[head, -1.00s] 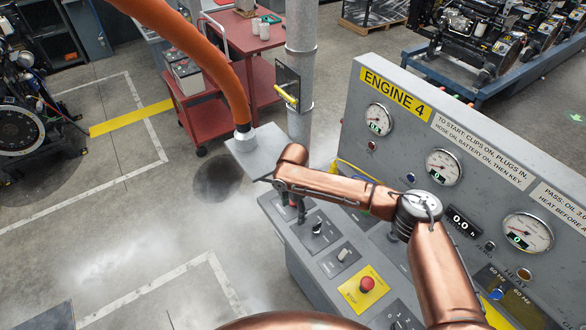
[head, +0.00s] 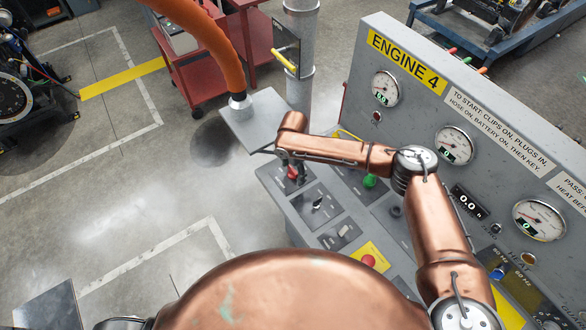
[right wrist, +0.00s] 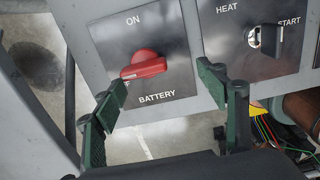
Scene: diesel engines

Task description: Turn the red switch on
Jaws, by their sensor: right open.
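The red switch (right wrist: 144,65) is a rotary knob on a dark plate marked ON at the top and BATTERY below. Its bar lies nearly level, with the left end slightly low, beside a partly hidden label ending in F. In the head view the red switch (head: 293,173) shows partly under my right gripper (head: 291,164). In the right wrist view my right gripper (right wrist: 158,86) is open. Its two green fingers stand apart on either side of the knob's lower area, and I see no clear contact with it. My left gripper is not in view.
Right of the switch is a HEAT/START key switch (right wrist: 264,38). The console also carries a red stop button (head: 369,261) on yellow and a green knob (head: 370,181). The upright ENGINE 4 panel (head: 405,75) stands to the right. An orange hose (head: 215,45) ends beside the console.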

